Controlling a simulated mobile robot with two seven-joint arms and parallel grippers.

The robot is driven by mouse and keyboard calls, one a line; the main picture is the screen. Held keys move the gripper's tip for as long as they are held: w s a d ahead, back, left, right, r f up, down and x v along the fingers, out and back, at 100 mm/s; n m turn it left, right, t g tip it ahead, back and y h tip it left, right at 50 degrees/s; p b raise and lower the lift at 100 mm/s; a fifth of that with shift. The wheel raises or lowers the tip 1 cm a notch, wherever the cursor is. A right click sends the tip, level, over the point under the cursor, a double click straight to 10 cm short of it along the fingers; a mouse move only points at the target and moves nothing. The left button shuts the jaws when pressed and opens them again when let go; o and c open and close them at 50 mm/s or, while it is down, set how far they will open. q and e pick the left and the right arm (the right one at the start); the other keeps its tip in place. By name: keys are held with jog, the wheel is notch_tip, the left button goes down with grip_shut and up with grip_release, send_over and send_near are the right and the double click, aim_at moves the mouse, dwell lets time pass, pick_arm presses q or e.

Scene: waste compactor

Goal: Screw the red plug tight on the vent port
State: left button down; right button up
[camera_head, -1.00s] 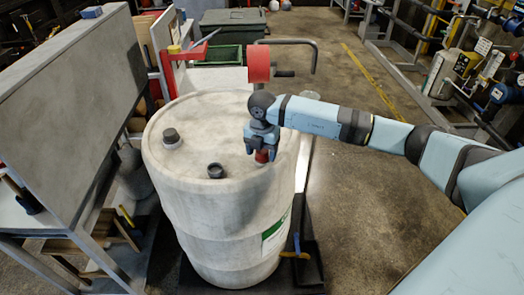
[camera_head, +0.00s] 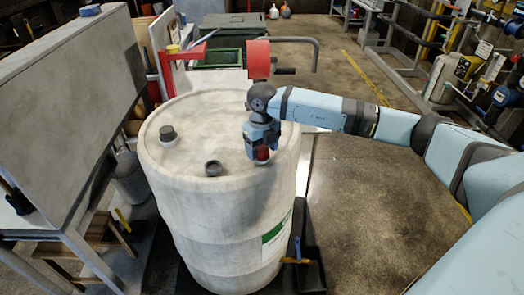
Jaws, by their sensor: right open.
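The red plug (camera_head: 262,154) shows at the right side of the pale drum's top (camera_head: 222,120), just under my right gripper. My right gripper (camera_head: 262,147) points down over it, its jaws open around or just above the plug; the fingers hide part of it. The vent port under the plug is hidden, so I cannot tell how the plug sits. A dark open-looking port (camera_head: 213,168) is at the front of the drum top, and a dark-capped fitting (camera_head: 168,134) is at the left. My left gripper is not in view.
A grey panel bench (camera_head: 70,110) stands close on the left. A blue-handled valve (camera_head: 297,248) sits low at right. Open floor (camera_head: 365,190) lies right of the drum.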

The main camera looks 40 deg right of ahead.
jog(key=n+b, duration=0.1)
jog(key=n, duration=0.1)
jog(key=shift+f+n, duration=0.15)
jog(key=shift+n, duration=0.25)
jog(key=shift+n+b, duration=0.35)
jog(key=shift+n, duration=0.35)
jog(key=shift+n+b, duration=0.55)
jog(key=shift+n, duration=0.35)
jog(key=n+b, duration=0.1)
jog(key=n, duration=0.1)
jog(key=shift+n, duration=0.7)
jog(key=shift+c, duration=0.5)
jog(key=c, duration=0.9)
jog(key=m, duration=0.5)
